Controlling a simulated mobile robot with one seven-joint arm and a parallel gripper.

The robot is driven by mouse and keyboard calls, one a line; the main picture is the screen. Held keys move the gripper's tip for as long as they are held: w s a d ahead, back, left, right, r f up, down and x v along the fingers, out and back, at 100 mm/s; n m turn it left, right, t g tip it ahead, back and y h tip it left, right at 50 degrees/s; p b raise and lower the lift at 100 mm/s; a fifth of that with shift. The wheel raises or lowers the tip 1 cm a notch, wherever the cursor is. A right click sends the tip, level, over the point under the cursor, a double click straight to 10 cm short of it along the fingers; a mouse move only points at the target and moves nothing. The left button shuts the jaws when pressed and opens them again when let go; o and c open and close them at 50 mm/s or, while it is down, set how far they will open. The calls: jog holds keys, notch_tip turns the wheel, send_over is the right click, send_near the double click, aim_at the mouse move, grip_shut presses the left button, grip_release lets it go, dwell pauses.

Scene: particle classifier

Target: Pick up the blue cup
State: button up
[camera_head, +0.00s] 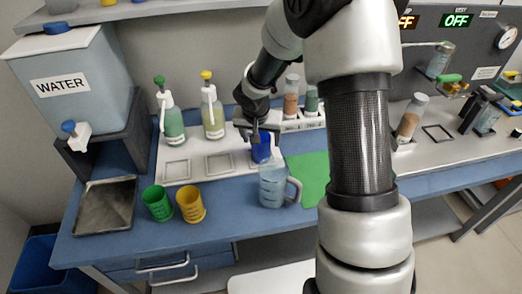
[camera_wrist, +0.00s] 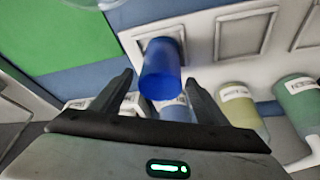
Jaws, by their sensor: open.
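The blue cup (camera_head: 261,149) stands on the white strip at the back of the blue bench, just behind a clear jug. In the wrist view the blue cup (camera_wrist: 161,72) shows between my two dark fingers, over a square outlined recess. My gripper (camera_head: 256,136) is close to the cup, just above it in the head view, and partly covers it. In the wrist view my gripper (camera_wrist: 159,78) is open, with one finger on each side of the cup. I cannot tell whether either finger touches it.
The clear jug (camera_head: 273,186) stands right in front of the cup. A green mat (camera_head: 307,177) lies to the right. Green cup (camera_head: 157,203) and yellow cup (camera_head: 190,204) stand front left. Bottles (camera_head: 212,112) stand behind left, and vials (camera_head: 291,97) behind right.

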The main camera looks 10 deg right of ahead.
jog(key=shift+f, duration=0.2)
jog(key=c, duration=1.7)
jog(key=shift+w+r, duration=0.1)
